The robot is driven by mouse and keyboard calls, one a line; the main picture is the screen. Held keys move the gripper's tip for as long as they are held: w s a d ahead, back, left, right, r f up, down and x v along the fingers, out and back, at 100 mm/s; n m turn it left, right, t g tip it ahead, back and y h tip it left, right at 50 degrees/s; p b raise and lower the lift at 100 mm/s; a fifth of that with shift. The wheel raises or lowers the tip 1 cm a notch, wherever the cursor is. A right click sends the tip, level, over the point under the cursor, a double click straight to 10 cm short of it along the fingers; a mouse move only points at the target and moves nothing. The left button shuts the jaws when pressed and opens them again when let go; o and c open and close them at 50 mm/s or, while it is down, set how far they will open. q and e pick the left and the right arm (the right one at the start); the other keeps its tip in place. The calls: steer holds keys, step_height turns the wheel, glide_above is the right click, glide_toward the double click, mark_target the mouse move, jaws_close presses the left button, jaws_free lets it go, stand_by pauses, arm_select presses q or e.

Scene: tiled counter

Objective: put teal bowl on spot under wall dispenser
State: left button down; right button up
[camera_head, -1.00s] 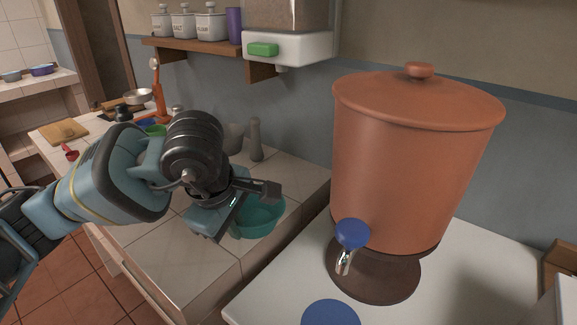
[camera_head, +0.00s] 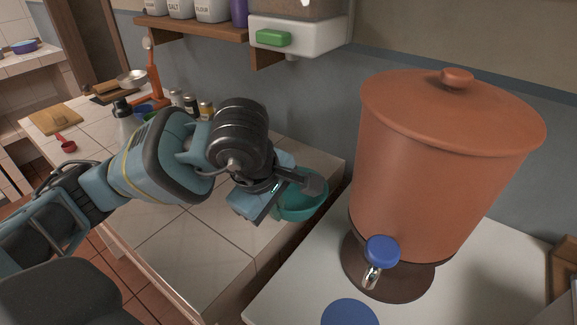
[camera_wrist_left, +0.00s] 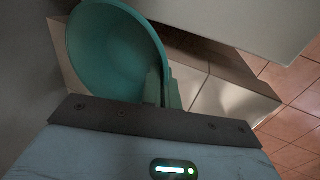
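The teal bowl (camera_head: 305,203) is at the right end of the tiled counter, partly hidden behind my left gripper (camera_head: 290,196). In the left wrist view, the bowl (camera_wrist_left: 108,48) shows its inside, with the finger pads (camera_wrist_left: 163,88) at its rim. The left gripper appears shut on that rim. The wall dispenser (camera_head: 300,36), white with a green button, is on the wall above and behind the bowl. No marked spot shows on the counter beneath it; my arm hides part of that area. My right gripper is not in view.
A large clay dispenser (camera_head: 440,165) with a blue-topped tap stands on a white surface (camera_head: 470,295) at right, a blue round spot (camera_head: 350,312) in front. Jars (camera_head: 190,104) stand by the wall. Front tiles (camera_head: 185,250) are clear.

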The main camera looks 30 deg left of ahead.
arm_select(q)
steer(key=w+a, duration=0.2)
steer(key=w, duration=0.2)
steer(key=w+a+f, duration=0.1)
steer(key=w+a, duration=0.2)
steer(key=w+a+p, duration=0.1)
steer(key=w+a, duration=0.2)
steer(key=w, duration=0.1)
steer(key=shift+w+a+f, duration=0.15)
steer(key=shift+w+a, duration=0.1)
steer(key=shift+w, duration=0.1)
steer(key=shift+w+a, duration=0.2)
steer(key=shift+w, duration=0.05)
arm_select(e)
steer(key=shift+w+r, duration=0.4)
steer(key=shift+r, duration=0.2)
arm_select(q)
steer(key=shift+w+a, duration=0.2)
steer(key=shift+w, duration=0.05)
step_height(320, 180, down, 4)
steer(key=shift+w+r, duration=0.1)
steer(key=shift+r, duration=0.05)
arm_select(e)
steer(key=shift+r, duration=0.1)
